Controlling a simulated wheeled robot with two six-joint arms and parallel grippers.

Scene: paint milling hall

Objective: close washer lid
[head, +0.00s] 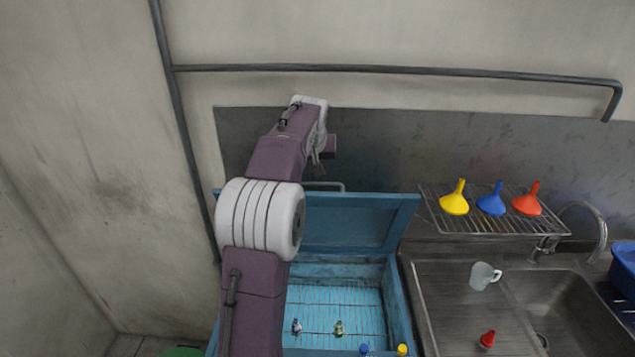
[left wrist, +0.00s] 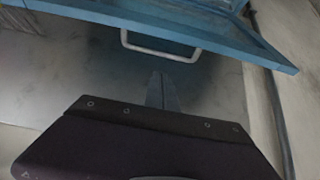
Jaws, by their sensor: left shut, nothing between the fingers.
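The blue washer (head: 393,299) stands below with its lid (head: 352,222) open, tilted up at the back. A pale handle (head: 335,184) sits on the lid's top edge; it also shows in the left wrist view (left wrist: 160,48). My left gripper (head: 317,172) is shut and empty, up by the lid's top edge near the handle. In the left wrist view my finger tips (left wrist: 161,75) point toward the handle and look apart from it. My left arm hides the left part of the lid and washer. My right gripper is not in view.
Small bottles (head: 339,328) stand on the rack inside the washer. To the right are a steel sink (head: 575,315), a white jug (head: 484,276) and a wire shelf (head: 500,222) with three funnels. A grey panel (head: 400,150) and a wall pipe (head: 400,69) are behind the lid.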

